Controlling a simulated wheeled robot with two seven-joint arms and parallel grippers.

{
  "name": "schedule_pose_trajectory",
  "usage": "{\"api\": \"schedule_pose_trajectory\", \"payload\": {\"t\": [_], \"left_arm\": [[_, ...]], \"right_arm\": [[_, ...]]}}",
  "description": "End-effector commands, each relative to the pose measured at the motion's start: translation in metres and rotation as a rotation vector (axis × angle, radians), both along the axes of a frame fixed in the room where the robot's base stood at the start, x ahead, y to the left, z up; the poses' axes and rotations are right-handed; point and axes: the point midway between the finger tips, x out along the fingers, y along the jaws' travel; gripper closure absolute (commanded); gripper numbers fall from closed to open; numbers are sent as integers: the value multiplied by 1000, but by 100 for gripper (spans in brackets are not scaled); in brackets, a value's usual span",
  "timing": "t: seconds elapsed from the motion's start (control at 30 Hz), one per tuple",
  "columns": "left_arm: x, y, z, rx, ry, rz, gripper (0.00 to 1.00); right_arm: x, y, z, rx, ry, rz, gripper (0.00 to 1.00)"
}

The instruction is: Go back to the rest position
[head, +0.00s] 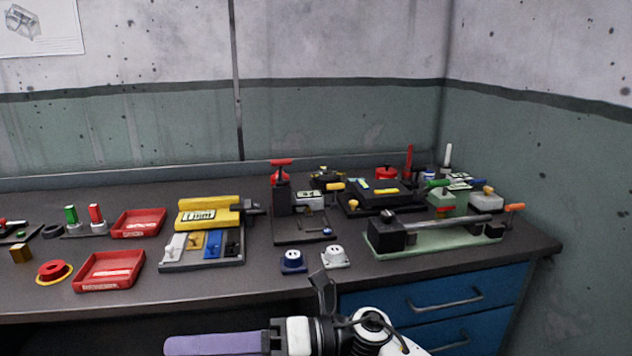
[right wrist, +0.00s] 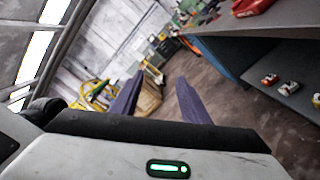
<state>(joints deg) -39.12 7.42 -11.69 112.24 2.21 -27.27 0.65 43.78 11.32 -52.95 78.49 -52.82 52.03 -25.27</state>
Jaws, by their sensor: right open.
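My right gripper (head: 212,344) shows at the bottom of the head view, in front of the bench's front edge. Its purple finger points to the left, and the white and black wrist is to its right. In the right wrist view the two purple fingers (right wrist: 158,92) stand apart with nothing between them. The gripper is open, empty and touches nothing that I can see. My left gripper is not in view.
The dark workbench (head: 335,262) holds red trays (head: 140,223), a yellow fixture (head: 208,212), a green-based clamp fixture (head: 435,243) and two small knobs (head: 334,257). Blue drawers (head: 440,302) are below at right. In the right wrist view, open floor (right wrist: 222,90) lies beyond the fingers.

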Motion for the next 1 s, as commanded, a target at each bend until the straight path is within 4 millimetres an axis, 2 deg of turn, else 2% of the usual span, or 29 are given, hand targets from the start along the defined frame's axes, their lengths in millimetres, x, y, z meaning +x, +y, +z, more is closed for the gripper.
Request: {"api": "schedule_pose_trajectory", "payload": {"t": [0.07, 0.13, 0.23, 0.33, 0.47, 0.5, 0.57, 0.6, 0.7, 0.83, 0.9, 1.0], "left_arm": [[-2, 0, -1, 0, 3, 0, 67], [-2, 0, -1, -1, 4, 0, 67], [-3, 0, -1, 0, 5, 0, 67], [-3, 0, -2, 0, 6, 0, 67], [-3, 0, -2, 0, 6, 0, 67], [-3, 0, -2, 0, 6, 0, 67], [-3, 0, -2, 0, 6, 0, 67], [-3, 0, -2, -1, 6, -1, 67], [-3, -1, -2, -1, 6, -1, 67], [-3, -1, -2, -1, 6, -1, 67], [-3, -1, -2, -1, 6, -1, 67], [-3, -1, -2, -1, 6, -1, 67]], "right_arm": [[8, -6, 3, 143, 223, -121, 59], [22, -21, 1, 256, 422, -233, 59], [45, -54, -19, 401, 714, -402, 59], [61, -97, -59, 524, 1013, -574, 59], [58, -160, -134, 657, 1396, -800, 59], [51, -177, -158, 690, 1503, -864, 59], [36, -203, -193, 735, 1655, -957, 59], [23, -218, -217, 760, 1752, -1019, 59], [-17, -254, -269, 816, 1978, -1164, 59], [-75, -288, -319, 866, 2210, -1326, 59], [-102, -300, -337, 884, 2301, -1391, 59], [-128, -311, -351, 900, 2388, -1452, 59]]}}
